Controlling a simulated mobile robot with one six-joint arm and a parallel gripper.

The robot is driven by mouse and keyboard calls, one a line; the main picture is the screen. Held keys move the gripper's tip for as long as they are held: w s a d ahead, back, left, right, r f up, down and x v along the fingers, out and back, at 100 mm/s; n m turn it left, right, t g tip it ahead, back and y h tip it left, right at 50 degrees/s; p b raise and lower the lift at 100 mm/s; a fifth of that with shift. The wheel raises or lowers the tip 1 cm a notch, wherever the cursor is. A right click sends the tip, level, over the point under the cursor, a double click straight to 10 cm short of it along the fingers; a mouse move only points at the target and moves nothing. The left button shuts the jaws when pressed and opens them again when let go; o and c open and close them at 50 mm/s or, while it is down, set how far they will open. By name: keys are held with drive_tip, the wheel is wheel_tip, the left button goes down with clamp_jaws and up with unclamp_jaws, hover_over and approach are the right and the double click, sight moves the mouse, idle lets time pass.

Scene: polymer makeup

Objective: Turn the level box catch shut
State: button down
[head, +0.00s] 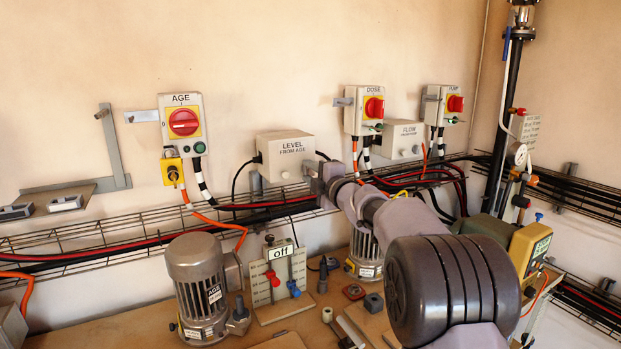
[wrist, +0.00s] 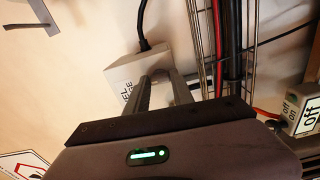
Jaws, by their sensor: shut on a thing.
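The level box (head: 287,150) is a pale grey wall box labelled "LEVEL FROM AGE", left of centre in the head view. It also shows in the wrist view (wrist: 124,76), seen at an angle, with a black cable at one end. My gripper (head: 312,170) is at the lower right of the box in the head view. In the wrist view, the gripper's two fingers (wrist: 160,78) reach to the edge of the box and are shut on its catch. The catch itself is mostly hidden between the fingers, so its angle cannot be told.
A wire cable tray (head: 140,238) with red and black cables runs just below the box. The AGE switch box (head: 182,124) is to its left; the DOSE switch box (head: 364,110) and flow box (head: 399,138) are to its right. A motor (head: 198,285) stands on the bench below.

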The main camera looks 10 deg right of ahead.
drive_tip(key=shift+n, duration=0.5)
drive_tip(key=c, duration=1.1)
unclamp_jaws()
drive_tip(key=p+v, duration=0.1)
drive_tip(key=v, duration=1.6)
drive_tip(key=shift+s, duration=0.2)
